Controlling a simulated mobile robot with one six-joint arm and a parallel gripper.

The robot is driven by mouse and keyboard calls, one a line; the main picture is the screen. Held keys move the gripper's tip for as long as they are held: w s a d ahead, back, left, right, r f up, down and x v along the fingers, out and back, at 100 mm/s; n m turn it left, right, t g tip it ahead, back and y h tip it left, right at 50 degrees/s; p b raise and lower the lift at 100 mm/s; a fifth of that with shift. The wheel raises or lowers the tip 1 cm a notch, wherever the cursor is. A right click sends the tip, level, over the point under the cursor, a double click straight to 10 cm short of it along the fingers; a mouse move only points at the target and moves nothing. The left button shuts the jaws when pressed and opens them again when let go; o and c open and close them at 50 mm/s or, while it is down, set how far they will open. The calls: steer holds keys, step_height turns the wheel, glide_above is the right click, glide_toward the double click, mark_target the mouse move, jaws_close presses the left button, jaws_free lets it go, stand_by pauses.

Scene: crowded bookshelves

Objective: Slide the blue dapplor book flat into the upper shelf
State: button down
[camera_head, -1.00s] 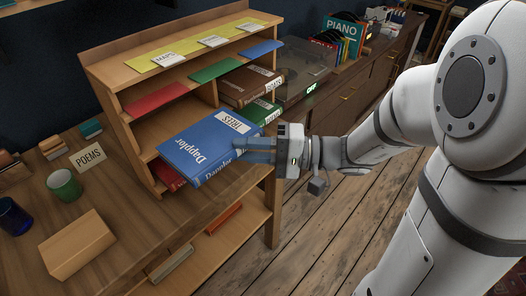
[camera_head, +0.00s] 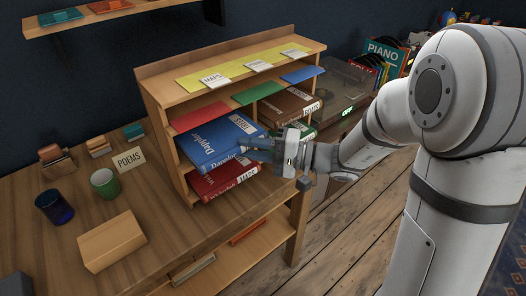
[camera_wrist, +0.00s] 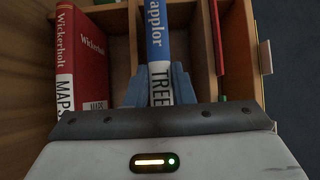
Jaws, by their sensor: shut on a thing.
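The blue Dapplor book (camera_head: 218,143) lies about flat, its cover up, with a white TREES label. Its far part is in the upper left compartment of the wooden shelf unit (camera_head: 160,120), under a red strip (camera_head: 200,116). Its spine end sticks out at the front. My gripper (camera_head: 262,146) is shut on this outer end; in the wrist view the spine (camera_wrist: 157,35) stands between the two blue-grey fingers. The far end of the book is hidden inside. I cannot tell whether it touches the shelf board.
A red Wickerholt book (camera_head: 225,180) labelled MAPS lies in the compartment below. A brown book (camera_head: 290,104) lies in the upper right compartment, with a green book (camera_head: 303,132) below it. A green cup (camera_head: 105,183), a blue cup (camera_head: 54,207) and a wooden block (camera_head: 112,241) stand on the desk.

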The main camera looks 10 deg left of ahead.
steer(key=shift+w+a+r+p, duration=0.15)
steer(key=shift+w+a+p, duration=0.15)
steer(key=shift+w+a, duration=0.35)
steer(key=shift+w+a+f, duration=0.35)
steer(key=shift+a+f, duration=0.05)
steer(key=shift+a, duration=0.1)
steer(key=shift+f+b, duration=0.55)
steer(key=shift+b, duration=0.5)
steer(key=shift+f+b, duration=0.15)
steer(key=shift+b, duration=0.15)
steer(key=c, duration=1.2)
jaws_free()
steer(key=shift+o, duration=0.2)
